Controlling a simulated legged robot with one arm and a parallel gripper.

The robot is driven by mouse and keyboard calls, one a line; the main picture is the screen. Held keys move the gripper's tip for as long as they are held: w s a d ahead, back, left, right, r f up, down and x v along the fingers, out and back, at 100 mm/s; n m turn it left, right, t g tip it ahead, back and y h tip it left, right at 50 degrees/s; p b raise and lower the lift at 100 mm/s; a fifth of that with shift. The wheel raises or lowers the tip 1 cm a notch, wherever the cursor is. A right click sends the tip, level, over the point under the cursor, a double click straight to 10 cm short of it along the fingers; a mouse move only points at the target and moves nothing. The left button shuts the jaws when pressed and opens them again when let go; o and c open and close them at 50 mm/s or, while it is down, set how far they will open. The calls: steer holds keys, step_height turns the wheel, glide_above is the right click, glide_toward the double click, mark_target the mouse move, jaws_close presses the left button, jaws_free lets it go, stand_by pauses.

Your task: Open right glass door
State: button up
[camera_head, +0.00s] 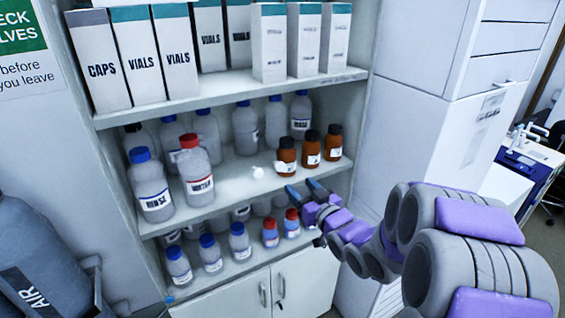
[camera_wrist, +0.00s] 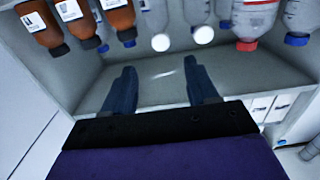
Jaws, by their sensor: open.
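The cabinet (camera_head: 358,75) has shelves of bottles and boxes, with their fronts showing clearly. I cannot make out a glass door pane, its edge or its handle in either view. My gripper (camera_head: 304,190) is open at the front of the middle shelf (camera_head: 235,180), just below the brown bottles. In the wrist view, which looks upside down, my gripper (camera_wrist: 160,68) has its two dark fingers apart, with nothing between them but shelf surface. I cannot tell whether the fingers touch anything.
Brown bottles (camera_head: 311,150) stand close to my fingers, and a red-capped bottle (camera_head: 195,170) stands farther left. Small bottles (camera_head: 240,240) line the shelf below. White lower doors (camera_head: 305,280) carry handles. A white drawer unit (camera_head: 420,120) stands at the right, a grey AIR cylinder (camera_head: 35,250) at the left.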

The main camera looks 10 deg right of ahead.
mark_target(281, 167)
steer(key=shift+w+r+p, duration=0.2)
steer(key=shift+w+p, duration=0.4)
steer(key=shift+p, duration=0.6)
steer(key=x, duration=0.8)
steer(key=shift+w+a, duration=0.3)
steer(key=shift+a, duration=0.1)
steer(key=shift+c, duration=0.2)
jaws_close()
